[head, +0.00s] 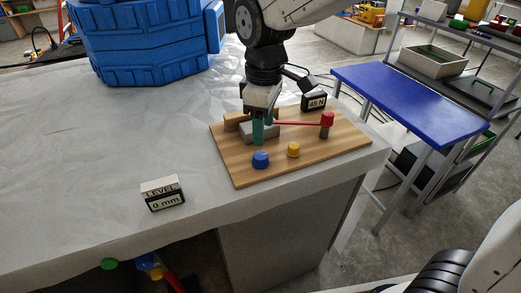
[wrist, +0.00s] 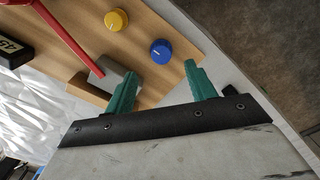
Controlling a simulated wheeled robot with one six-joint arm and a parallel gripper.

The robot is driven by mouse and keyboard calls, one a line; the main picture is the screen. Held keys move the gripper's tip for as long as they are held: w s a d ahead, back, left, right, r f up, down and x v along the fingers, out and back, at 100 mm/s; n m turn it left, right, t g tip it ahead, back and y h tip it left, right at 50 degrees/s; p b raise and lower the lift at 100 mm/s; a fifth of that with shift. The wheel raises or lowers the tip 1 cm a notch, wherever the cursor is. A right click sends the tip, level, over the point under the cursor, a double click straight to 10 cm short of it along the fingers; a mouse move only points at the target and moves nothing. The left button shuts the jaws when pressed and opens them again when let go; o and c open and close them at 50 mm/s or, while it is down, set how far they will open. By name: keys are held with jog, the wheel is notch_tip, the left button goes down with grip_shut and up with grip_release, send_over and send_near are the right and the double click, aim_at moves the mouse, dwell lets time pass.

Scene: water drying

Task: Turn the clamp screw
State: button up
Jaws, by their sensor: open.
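A wooden board (head: 235,171) on the covered table carries a blue knob (head: 261,160), a yellow knob (head: 293,150), a red lever (head: 298,124) and a grey block (head: 292,131). I cannot tell for certain which part is the clamp screw. My gripper (head: 258,141) points down over the board, just behind the blue knob. Its green fingers are open and empty. In the wrist view the blue knob (wrist: 161,51) lies beyond the gap between the fingertips (wrist: 161,70). The yellow knob (wrist: 116,21) is to their upper left. The grey block (wrist: 113,76) is beside the left finger.
A display reading 45 N (head: 314,102) stands behind the board. A level display reading 0 mm (head: 162,193) stands at the table's front. A blue ribbed container (head: 140,45) stands at the back left. The table's left part is clear.

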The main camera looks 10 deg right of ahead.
aim_at(261, 155)
jog(key=shift+w+a+f, duration=0.15)
jog(key=shift+a+f, duration=0.15)
jog(key=shift+f, duration=0.05)
notch_tip(261, 155, down, 8)
jog(key=shift+r, duration=0.25)
jog(key=c, duration=1)
